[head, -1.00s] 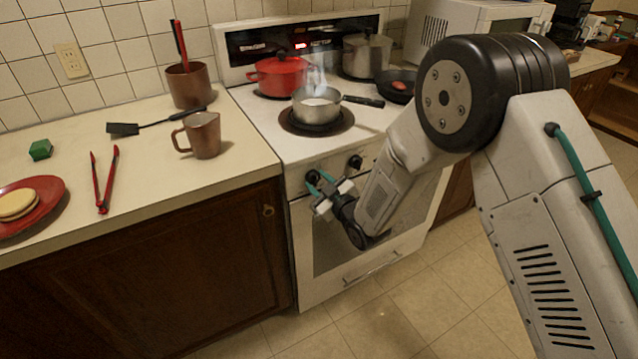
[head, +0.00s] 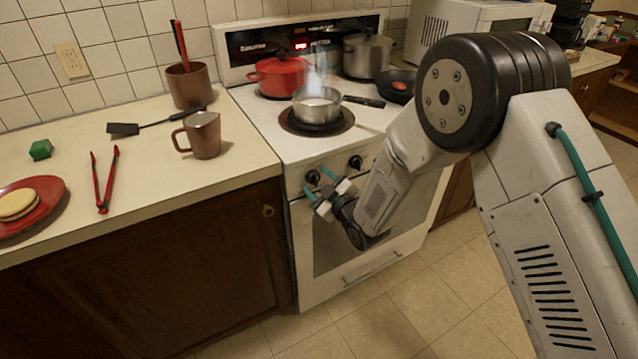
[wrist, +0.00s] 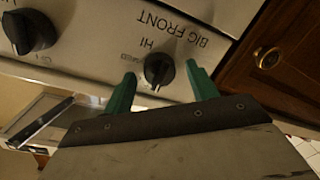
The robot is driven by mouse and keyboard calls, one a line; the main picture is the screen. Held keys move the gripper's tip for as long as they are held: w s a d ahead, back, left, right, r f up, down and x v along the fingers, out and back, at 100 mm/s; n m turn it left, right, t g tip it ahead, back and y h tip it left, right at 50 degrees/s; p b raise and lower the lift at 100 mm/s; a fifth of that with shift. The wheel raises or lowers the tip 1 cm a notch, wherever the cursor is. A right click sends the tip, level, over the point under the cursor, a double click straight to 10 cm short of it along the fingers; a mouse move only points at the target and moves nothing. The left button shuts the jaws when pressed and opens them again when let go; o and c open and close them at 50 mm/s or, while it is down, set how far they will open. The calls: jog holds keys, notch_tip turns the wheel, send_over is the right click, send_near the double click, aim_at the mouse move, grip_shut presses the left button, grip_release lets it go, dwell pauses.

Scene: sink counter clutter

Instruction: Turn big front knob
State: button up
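The big front knob (wrist: 158,70) is black and sits on the white stove's front panel. In the wrist view its label "BIG FRONT" and a "HI" mark appear upside down. In the head view it is the left of two front knobs (head: 313,177). My gripper (wrist: 160,69) is open, with one teal fingertip on each side of the knob and a visible gap to it on both sides. In the head view my gripper (head: 315,181) is just in front of the panel. I cannot tell exactly how far the knob is turned.
Another black knob (head: 355,162) is to the right. A steaming saucepan (head: 316,104) stands on the front burner, with a red pot (head: 279,76), steel pot (head: 366,55) and frying pan (head: 397,84) around it. Floor in front is clear.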

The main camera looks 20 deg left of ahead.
jog(key=v, duration=0.7)
jog(key=shift+s+d, duration=0.3)
